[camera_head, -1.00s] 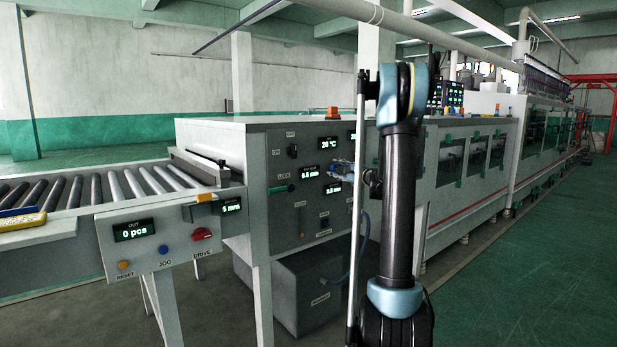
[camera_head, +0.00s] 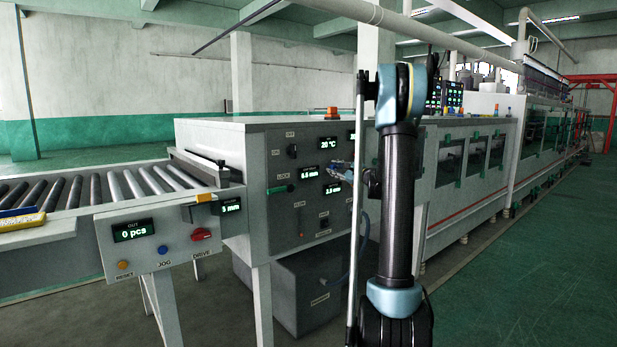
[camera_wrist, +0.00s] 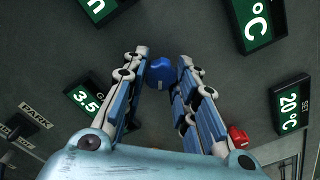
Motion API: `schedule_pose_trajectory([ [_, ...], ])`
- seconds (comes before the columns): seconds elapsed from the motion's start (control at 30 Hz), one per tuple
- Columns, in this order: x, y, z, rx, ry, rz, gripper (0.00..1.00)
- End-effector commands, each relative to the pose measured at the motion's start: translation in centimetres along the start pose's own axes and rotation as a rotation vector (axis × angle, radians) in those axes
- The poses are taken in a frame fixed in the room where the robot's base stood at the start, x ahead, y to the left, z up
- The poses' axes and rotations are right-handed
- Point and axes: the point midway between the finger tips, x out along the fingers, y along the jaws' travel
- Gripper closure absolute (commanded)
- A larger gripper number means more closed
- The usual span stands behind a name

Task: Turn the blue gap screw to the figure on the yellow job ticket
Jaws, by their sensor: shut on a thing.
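The blue gap screw (camera_wrist: 161,72) is a small round knob on the grey panel. In the wrist view it sits between the fingertips of my gripper (camera_wrist: 165,68), which is shut on it. In the head view my gripper (camera_head: 341,171) is small at the panel face, and the gap screw cannot be made out there. A yellow piece (camera_head: 22,221) lies at the far left on the conveyor's side; I cannot tell whether it is the job ticket, and no figure is readable.
A red knob (camera_wrist: 238,136) is right of my gripper, near a display reading 20 °C (camera_wrist: 291,103). A PARK label (camera_wrist: 36,115) is at the left. The roller conveyor (camera_head: 95,192) and its control box (camera_head: 150,255) stand left of the panel. The green floor at right is clear.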

Motion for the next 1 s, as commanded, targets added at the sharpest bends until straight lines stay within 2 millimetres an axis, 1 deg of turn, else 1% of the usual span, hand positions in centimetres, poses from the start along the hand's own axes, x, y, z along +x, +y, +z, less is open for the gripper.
schedule_pose_trajectory([
  [0.17,-0.03,0.22,0.0,0.106,0.0,0.004,0.91],
  [0.53,-0.01,0.25,-0.01,0.14,0.001,0.004,0.91],
  [0.73,0.0,0.26,-0.02,0.267,0.001,0.004,0.91],
  [1.0,0.01,0.26,-0.02,0.268,0.001,0.004,0.91],
])
